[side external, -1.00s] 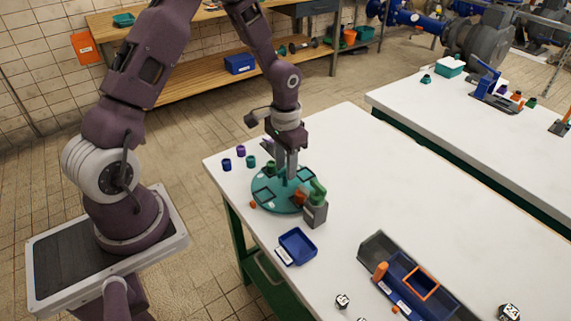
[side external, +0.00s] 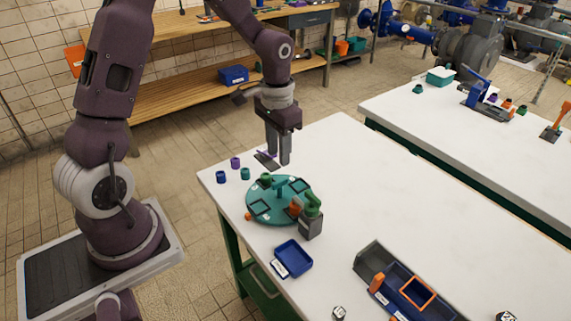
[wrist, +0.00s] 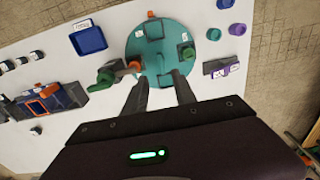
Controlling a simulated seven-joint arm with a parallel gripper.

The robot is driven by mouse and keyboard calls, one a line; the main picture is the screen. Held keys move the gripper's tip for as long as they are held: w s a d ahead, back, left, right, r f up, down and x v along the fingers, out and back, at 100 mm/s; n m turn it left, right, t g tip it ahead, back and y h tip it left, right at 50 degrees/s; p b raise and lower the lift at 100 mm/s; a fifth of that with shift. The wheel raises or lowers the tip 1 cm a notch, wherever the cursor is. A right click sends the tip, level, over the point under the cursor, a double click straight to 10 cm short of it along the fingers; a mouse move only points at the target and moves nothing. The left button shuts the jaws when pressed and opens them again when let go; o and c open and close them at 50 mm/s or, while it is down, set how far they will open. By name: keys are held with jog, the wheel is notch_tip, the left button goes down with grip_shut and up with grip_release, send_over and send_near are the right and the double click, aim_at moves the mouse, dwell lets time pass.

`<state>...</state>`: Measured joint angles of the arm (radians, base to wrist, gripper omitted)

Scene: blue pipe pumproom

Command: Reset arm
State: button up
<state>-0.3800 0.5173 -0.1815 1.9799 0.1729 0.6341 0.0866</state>
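My gripper (side external: 278,163) is raised above the white table, over the far side of a round teal disc (side external: 258,213). Its two fingers stand apart with nothing between them; they also show apart in the wrist view (wrist: 160,88). The disc (wrist: 150,74) has dark square frames and white labels. A green cup-like piece (side external: 266,180) sits near its far left edge and also shows in the wrist view (wrist: 187,52). A grey block (side external: 311,228) with green and orange parts stands at the disc's right edge.
Blue (side external: 221,177), purple (side external: 235,162) and teal (side external: 245,174) cups stand left of the disc. A small labelled holder (wrist: 221,68) lies beyond it. A blue tray (side external: 293,259) and a grey-blue fixture (side external: 384,270) are nearer the camera.

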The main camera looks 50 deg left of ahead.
jog(key=s+d+r+t+y, duration=0.1)
jog(key=s+d+r, duration=0.25)
jog(key=r, duration=0.35)
jog(key=s+d+r+t, duration=0.2)
jog(key=s+r, duration=0.3)
jog(key=r, duration=0.2)
jog(key=s+d+r+t+h, duration=0.1)
jog(key=s+d+r+t, duration=0.1)
jog(key=s, duration=1)
jog(key=shift+s+d+r, duration=0.2)
jog(key=shift+d+r, duration=0.45)
jog(key=shift+d, duration=0.25)
